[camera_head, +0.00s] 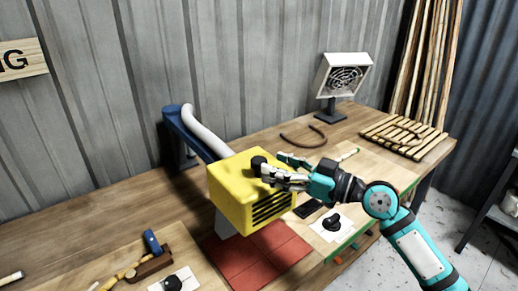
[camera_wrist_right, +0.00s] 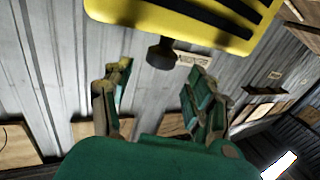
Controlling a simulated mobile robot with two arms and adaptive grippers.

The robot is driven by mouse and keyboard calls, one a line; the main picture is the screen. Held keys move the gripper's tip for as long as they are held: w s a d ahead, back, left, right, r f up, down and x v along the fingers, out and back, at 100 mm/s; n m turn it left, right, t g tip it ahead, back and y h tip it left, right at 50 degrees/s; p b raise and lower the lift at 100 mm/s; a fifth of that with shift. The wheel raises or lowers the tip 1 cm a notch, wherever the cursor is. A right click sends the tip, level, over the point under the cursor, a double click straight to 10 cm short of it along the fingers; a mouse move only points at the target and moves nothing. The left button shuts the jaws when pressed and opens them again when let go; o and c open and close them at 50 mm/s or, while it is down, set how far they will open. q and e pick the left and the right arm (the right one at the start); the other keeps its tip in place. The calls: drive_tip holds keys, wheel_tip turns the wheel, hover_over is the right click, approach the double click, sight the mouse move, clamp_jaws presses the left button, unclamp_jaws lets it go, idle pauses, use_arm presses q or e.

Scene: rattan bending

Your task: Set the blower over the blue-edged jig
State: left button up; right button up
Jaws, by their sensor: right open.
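The blower (camera_head: 245,188) is a yellow box with dark vent slots, joined to a white hose (camera_head: 205,130) and a blue arm (camera_head: 188,133). It hangs above red tiles near the middle of the table. A black knob (camera_head: 258,163) sticks out from it. My right gripper (camera_head: 275,166) is open at the knob. In the right wrist view the knob (camera_wrist_right: 160,54) lies just beyond and between the spread fingertips (camera_wrist_right: 158,78), with no clear contact. My left gripper is out of view.
A green-edged board (camera_head: 345,245) with a black knob on a white card (camera_head: 332,226) lies right of the red tiles (camera_head: 285,250). A blue-handled clamp (camera_head: 151,242) is at lower left. A fan (camera_head: 343,76) and a slatted rack (camera_head: 403,137) stand at the back right.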

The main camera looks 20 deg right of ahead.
sight(258, 159)
drive_tip(key=p+x, duration=0.1)
drive_tip(key=x, duration=0.3)
drive_tip(key=shift+w+a+r, duration=0.1)
drive_tip(key=shift+w, duration=0.1)
drive_tip(key=shift+w+a+p, duration=0.35)
drive_tip(key=shift+w+a, duration=0.05)
drive_tip(key=c, duration=1.1)
clamp_jaws()
